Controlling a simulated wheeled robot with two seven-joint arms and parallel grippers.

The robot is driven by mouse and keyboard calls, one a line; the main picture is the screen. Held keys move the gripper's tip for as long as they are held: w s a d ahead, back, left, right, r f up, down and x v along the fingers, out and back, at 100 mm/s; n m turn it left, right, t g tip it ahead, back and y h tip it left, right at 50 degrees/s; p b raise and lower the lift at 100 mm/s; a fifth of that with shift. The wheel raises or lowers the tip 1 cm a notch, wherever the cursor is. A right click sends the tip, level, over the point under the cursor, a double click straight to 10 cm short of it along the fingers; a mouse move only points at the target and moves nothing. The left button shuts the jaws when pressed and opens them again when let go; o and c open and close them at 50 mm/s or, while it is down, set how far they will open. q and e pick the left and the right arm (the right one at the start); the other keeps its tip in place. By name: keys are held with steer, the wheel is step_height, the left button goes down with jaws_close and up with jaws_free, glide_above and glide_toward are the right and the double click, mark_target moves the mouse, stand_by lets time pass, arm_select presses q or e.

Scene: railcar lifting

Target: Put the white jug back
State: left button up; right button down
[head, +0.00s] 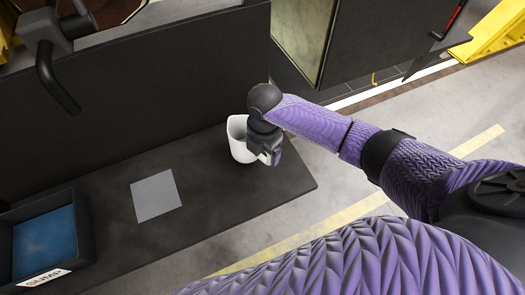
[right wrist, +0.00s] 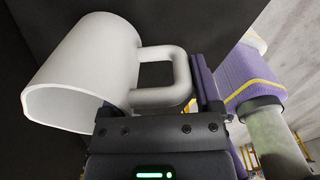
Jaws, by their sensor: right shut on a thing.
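The white jug (head: 238,140) is at the right part of the dark bench, in the head view, partly hidden by my right gripper (head: 270,155). In the right wrist view the jug (right wrist: 85,70) fills the upper left, its open mouth facing lower left and its handle (right wrist: 178,75) towards the right. My right gripper (right wrist: 165,115) is shut on the jug's handle. I cannot tell whether the jug touches the bench. A flat grey square (head: 156,196) lies on the bench to the left of the jug. My left gripper is not in view.
The dark bench (head: 225,205) has a dark upright panel (head: 150,85) behind it. A black tray (head: 85,235) with a blue inside and a lettered label stands at the lower left. A black bent handle (head: 55,75) juts out at the upper left. Bench around the grey square is clear.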

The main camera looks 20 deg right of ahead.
steer(key=shift+f, duration=0.45)
steer(key=shift+f, duration=0.2)
jaws_free()
step_height(320, 180, up, 12)
steer(key=shift+r+p, duration=0.25)
steer(key=shift+p, duration=0.7)
